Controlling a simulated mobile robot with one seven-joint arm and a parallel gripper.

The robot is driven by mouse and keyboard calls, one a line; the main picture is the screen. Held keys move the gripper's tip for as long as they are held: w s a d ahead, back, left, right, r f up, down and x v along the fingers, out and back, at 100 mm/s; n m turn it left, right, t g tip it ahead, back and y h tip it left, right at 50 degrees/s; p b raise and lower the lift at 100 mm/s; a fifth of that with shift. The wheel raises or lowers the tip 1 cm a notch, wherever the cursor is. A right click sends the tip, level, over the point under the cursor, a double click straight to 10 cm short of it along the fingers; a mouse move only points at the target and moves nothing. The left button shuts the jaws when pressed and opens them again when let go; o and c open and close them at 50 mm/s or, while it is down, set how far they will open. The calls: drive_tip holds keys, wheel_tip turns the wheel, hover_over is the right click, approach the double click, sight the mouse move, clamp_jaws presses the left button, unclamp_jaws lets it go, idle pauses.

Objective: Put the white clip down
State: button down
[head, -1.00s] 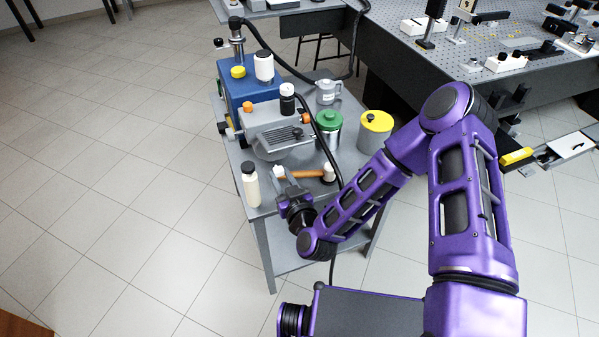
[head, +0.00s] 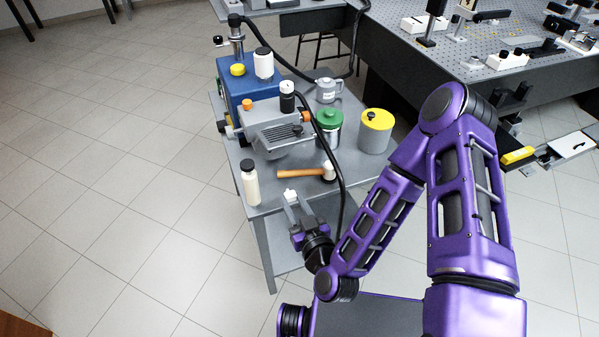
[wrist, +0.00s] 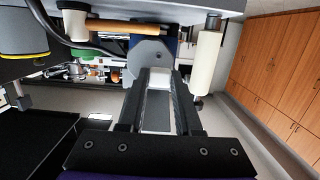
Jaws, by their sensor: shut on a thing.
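My gripper (head: 291,200) is shut on the white clip (head: 290,194), a small pale piece at the fingertips. In the head view it shows near the front edge of the grey cart (head: 266,207), right of the white bottle and in front of the hammer. In the wrist view the clip (wrist: 158,78) sits between the two fingers, partly hidden by them. I cannot tell its exact height relative to the cart top.
A white bottle with a black cap (head: 250,186) stands at the cart's front left corner. A wooden-handled hammer (head: 303,172) lies behind the gripper. A green-lidded jar (head: 328,128), a yellow-lidded can (head: 375,133) and a grey-and-blue pump (head: 275,128) stand farther back. A black hose curves down at right.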

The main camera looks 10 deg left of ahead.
sight(293, 200)
drive_tip(key=shift+v, duration=1.2)
drive_tip(key=shift+s+d+f, duration=0.15)
drive_tip(key=shift+s+f, duration=0.05)
drive_tip(key=shift+s, duration=0.15)
drive_tip(key=shift+w+d, duration=0.1)
drive_tip(key=shift+w, duration=0.05)
